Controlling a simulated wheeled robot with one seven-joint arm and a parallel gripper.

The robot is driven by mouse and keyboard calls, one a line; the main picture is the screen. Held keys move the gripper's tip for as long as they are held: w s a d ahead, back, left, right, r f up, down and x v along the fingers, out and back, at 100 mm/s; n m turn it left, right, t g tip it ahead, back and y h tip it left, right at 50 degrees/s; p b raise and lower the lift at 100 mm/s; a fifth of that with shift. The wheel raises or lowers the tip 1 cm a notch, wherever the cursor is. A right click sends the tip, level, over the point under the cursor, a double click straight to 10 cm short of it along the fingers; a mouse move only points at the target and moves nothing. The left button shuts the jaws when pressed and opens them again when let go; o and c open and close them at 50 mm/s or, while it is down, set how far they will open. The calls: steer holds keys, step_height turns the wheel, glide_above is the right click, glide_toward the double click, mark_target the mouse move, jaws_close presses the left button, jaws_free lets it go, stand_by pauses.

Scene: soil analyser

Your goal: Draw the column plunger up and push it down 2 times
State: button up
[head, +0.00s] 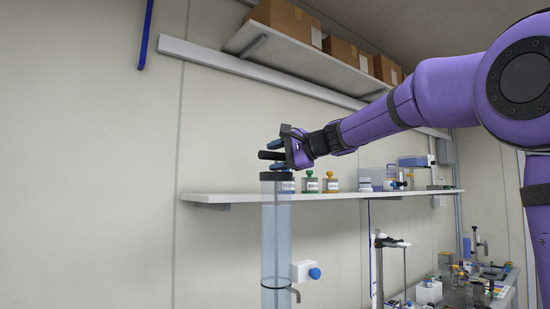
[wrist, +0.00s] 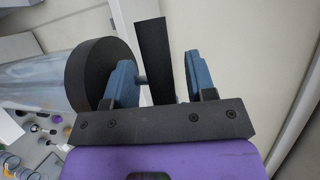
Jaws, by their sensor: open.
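The column (head: 275,240) is a tall clear tube with a black cap (head: 276,176), left of centre in the head view. The cap shows as a large dark disc in the wrist view (wrist: 98,73). The plunger's black handle (head: 268,155) sits close above the cap, with a short length of rod (wrist: 141,80) between them. My gripper (head: 280,155) is open at the handle. In the wrist view its blue fingers (wrist: 162,80) stand on both sides of the handle bar (wrist: 153,55), the left finger between cap and handle. Contact with the handle cannot be told.
A wall shelf (head: 350,195) behind the column carries several small bottles and instruments. A higher shelf (head: 310,66) holds cardboard boxes. A white fitting with a blue knob (head: 315,273) is beside the tube. A cluttered bench (head: 470,290) is at lower right. The wall left of the column is clear.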

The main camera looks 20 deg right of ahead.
steer(key=shift+w+a, duration=0.15)
steer(key=shift+w, duration=0.05)
jaws_close()
step_height(320, 180, up, 12)
steer(key=shift+r, duration=0.25)
stand_by(0.4)
jaws_free()
steer(key=shift+s, duration=0.1)
steer(key=v, duration=1)
steer(key=shift+s+d, duration=0.25)
steer(key=shift+d, duration=0.05)
